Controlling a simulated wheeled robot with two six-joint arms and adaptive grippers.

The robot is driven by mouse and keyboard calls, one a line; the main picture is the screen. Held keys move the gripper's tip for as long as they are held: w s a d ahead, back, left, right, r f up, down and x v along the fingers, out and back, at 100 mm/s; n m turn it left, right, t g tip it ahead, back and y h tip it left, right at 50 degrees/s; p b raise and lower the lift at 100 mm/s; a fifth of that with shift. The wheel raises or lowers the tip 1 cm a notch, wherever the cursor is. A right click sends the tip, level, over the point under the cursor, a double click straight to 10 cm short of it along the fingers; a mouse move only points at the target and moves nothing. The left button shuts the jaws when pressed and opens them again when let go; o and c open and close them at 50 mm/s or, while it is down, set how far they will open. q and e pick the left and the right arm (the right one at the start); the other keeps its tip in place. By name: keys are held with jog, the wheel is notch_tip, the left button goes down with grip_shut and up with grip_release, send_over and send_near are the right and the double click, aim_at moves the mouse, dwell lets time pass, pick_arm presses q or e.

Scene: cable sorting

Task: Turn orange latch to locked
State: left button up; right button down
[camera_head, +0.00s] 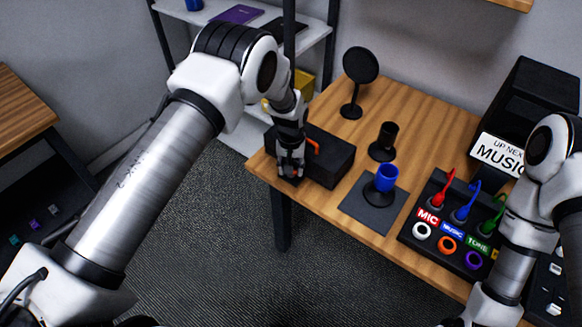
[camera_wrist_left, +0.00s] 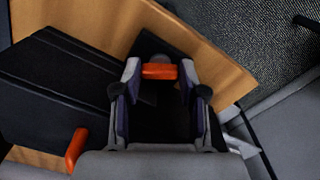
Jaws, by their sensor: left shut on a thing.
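A black case (camera_head: 333,161) sits at the left end of the wooden table, and its dark body also shows in the wrist view (camera_wrist_left: 60,90). It has two orange pieces. One orange latch (camera_wrist_left: 159,71) lies between the fingertips of my left gripper (camera_wrist_left: 158,78); the other orange piece (camera_wrist_left: 76,150) is apart from the fingers and shows in the head view (camera_head: 313,146). My left gripper (camera_head: 291,168) points down at the case's near left end, shut on the orange latch. My right arm is at the right, but its gripper is out of view.
Behind are a black cup-like holder (camera_head: 383,142) and a round black stand (camera_head: 360,66). A panel (camera_head: 440,235) with coloured plugs and a speaker (camera_head: 535,95) are farther right.

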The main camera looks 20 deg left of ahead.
pick_arm(q)
jog(key=shift+s+f, duration=0.1)
jog(key=shift+s, duration=0.1)
jog(key=o, duration=1.1)
jog(key=shift+o, duration=0.2)
jog(key=shift+r, duration=0.2)
